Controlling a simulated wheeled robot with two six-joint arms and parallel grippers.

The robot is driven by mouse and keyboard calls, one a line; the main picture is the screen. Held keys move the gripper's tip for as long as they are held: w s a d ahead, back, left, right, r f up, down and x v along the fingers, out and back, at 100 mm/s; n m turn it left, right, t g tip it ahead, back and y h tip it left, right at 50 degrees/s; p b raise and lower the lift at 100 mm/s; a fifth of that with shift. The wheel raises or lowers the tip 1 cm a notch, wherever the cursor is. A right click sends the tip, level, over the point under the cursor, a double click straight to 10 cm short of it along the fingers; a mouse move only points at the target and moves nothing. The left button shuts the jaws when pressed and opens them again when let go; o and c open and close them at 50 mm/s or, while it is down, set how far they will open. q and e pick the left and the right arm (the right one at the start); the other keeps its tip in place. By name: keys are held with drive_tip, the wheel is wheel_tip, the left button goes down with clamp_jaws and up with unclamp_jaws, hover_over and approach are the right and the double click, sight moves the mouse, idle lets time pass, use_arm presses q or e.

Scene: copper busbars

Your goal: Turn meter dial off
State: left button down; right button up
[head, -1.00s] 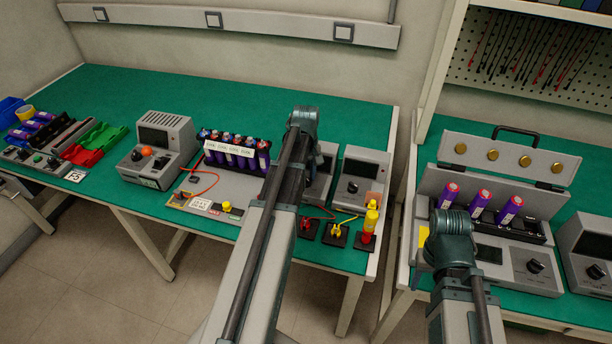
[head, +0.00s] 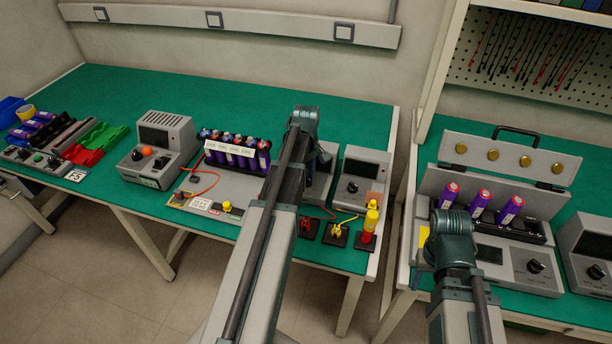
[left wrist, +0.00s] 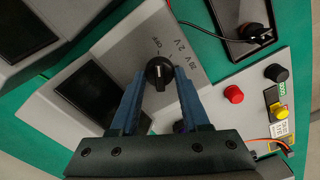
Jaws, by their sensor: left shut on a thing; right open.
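The meter is a grey box with a dark screen (left wrist: 92,92). Its black dial (left wrist: 158,70) sits on a sloped panel marked OFF and with voltage ranges. In the left wrist view my left gripper (left wrist: 160,84) has its two blue fingers on either side of the dial, shut on it. The exact mark the dial points at is hard to read. In the head view my left arm hides the dial and most of this meter (head: 320,188). My right gripper (head: 421,264) is open at the front edge of the right bench, partly hidden by its wrist.
Another grey meter (head: 362,178) stands just right. Red and yellow plugs on black stands (head: 336,235) and a yellow-red bottle (head: 370,222) are near the front edge. A row of purple cells (head: 238,155) is to the left. An open case (head: 505,160) stands on the right bench.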

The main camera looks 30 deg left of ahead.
sight(306, 177)
use_arm(q)
drive_tip(key=shift+c, duration=2)
unclamp_jaws()
wheel_tip(306, 177, up, 14)
drive_tip(key=p, duration=1.4)
drive_tip(key=shift+f, duration=0.1)
drive_tip(key=s+d+m, duration=0.5)
drive_tip(key=d+m, duration=0.1)
drive_tip(key=d, duration=0.4)
drive_tip(key=s+d+m, duration=0.6)
drive_tip(key=d, duration=0.4)
drive_tip(key=s+d+m+y, duration=0.1)
drive_tip(key=s+d+m, duration=0.4)
drive_tip(key=d, duration=0.6)
drive_tip(key=shift+s+m, duration=0.4)
drive_tip(key=shift+m, duration=0.4)
